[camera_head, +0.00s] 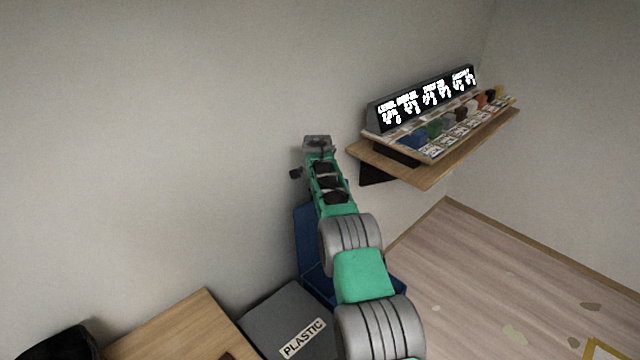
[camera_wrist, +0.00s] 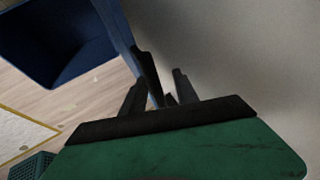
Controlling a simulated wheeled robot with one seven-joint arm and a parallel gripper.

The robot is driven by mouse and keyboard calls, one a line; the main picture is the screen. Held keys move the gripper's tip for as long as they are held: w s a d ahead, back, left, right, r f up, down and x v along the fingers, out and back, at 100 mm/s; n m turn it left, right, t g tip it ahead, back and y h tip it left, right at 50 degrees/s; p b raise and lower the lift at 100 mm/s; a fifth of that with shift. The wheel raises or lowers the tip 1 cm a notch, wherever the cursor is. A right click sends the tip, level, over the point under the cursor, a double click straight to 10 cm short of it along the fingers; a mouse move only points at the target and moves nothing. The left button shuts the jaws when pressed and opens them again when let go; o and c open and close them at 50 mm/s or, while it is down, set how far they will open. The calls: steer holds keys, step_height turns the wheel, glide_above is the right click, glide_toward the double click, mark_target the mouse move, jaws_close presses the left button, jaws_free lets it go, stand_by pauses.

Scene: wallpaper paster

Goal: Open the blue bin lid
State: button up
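The blue bin stands by the wall, partly hidden behind my arm in the head view. Its lid (camera_head: 306,243) is a blue panel standing up near the wall. In the wrist view the open blue bin (camera_wrist: 55,45) shows its dark inside at the upper left, and the lid (camera_wrist: 118,28) shows as a narrow slanted blue strip running down to my fingers. My gripper (camera_wrist: 162,78) has its dark fingers apart beside the lower end of this strip. Whether they touch it I cannot tell. In the head view my gripper (camera_head: 318,143) is above the lid, near the wall.
A grey bin (camera_head: 270,315) marked PLASTIC stands left of the blue bin. A wooden table (camera_head: 175,325) is further left, with a black object (camera_head: 60,345) beside it. A wooden wall shelf (camera_head: 430,175) with a lit sign and small coloured blocks is at the right. The floor at right is mostly clear.

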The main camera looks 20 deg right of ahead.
steer(key=b+v, duration=0.2)
steer(key=v, duration=0.5)
steer(key=shift+s+r+b, duration=0.2)
steer(key=shift+r+b, duration=0.05)
steer(key=shift+b, duration=0.1)
steer(key=shift+a, duration=0.1)
steer(key=s+a+r+n+y, duration=0.1)
steer(key=s+a+r+n, duration=0.35)
steer(key=s, duration=0.55)
steer(key=s+a+r+n, duration=0.3)
steer(key=s+a+r, duration=0.2)
steer(key=s, duration=0.5)
steer(key=s+a+f+n, duration=0.2)
steer(key=s, duration=0.6)
steer(key=s+a+f+n+g+y, duration=0.1)
steer(key=s+a+f+n, duration=0.1)
steer(key=s, duration=0.6)
steer(key=s+a+f+n, duration=0.2)
steer(key=s+f, duration=0.2)
steer(key=s, duration=0.5)
steer(key=shift+n+g, duration=0.35)
steer(key=shift+g, duration=0.05)
